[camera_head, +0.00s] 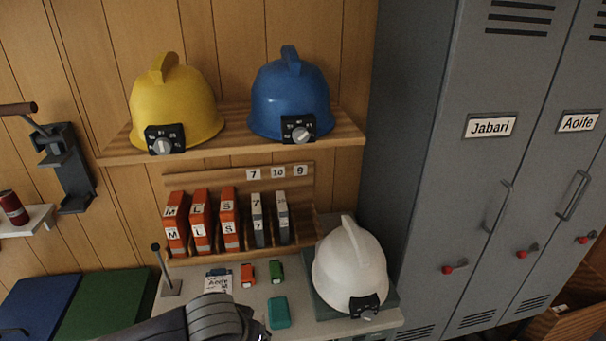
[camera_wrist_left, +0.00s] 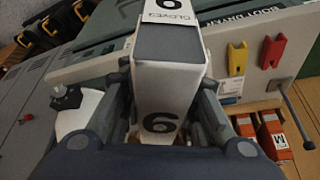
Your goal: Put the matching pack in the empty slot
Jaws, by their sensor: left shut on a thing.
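My left gripper (camera_wrist_left: 168,110) is shut on a pale grey and white glove pack (camera_wrist_left: 165,70) in the left wrist view. The pack's "GLOVES" lettering is upside down, and its numeral reads as 6 or 9 depending on which way up it is. In the head view my left arm shows at the bottom edge, and the gripper and pack are hidden. The rack (camera_head: 300,180) holds orange packs M, L and S, then a grey 7 pack (camera_head: 257,220) and another grey pack (camera_head: 282,218) under label 10. The slot (camera_head: 304,222) under label 9 is empty.
A white helmet (camera_head: 350,265) stands right of the rack. Yellow (camera_head: 175,105) and blue (camera_head: 290,95) helmets sit on the shelf above. A name card (camera_head: 218,280), small orange and green items, a teal box (camera_head: 279,312) and a lever (camera_head: 167,272) are on the worktop. Grey lockers stand right.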

